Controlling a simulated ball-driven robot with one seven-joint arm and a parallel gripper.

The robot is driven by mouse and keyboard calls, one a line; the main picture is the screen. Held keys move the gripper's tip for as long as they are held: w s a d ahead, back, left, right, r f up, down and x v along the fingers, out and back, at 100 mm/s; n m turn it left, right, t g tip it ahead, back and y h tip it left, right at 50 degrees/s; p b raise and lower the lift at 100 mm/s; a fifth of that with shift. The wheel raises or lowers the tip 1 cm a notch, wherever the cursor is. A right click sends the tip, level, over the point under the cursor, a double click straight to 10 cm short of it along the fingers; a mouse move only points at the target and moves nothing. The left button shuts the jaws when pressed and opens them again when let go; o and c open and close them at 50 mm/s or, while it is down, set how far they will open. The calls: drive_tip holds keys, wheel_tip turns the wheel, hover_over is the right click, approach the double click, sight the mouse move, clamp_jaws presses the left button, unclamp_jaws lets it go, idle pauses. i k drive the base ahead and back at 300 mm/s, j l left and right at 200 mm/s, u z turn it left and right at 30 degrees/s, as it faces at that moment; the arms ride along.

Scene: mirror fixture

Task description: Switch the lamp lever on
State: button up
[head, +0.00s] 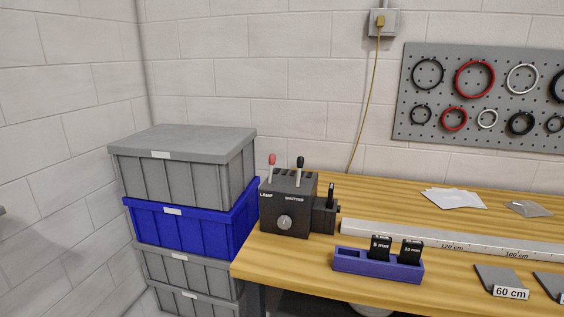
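The lamp lever (272,163) has a red tip and rises from the box's top above the white label "LAMP". The shutter lever (299,166), with a black tip, stands to its right above the label "SHUTTER". Both levers look close to upright; I cannot tell which position counts as on. My gripper is not in view.
Stacked grey and blue crates (190,229) stand left of the bench (300,257). A purple holder (350,263) with black cards sits in front of the box's right side. A long white rail (440,240) runs rightward. A yellow cord (366,110) hangs behind.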

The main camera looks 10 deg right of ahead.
sight(273, 157)
drive_tip(key=i+l, duration=0.1)
drive_tip(key=l, duration=0.25)
drive_tip(key=i+l+z, duration=0.1)
drive_tip(key=l, duration=0.25)
drive_tip(key=i+l+z, duration=0.1)
drive_tip(key=l, duration=0.25)
drive_tip(key=i+l, duration=0.2)
drive_tip(key=l+z, duration=0.05)
drive_tip(key=l, duration=0.05)
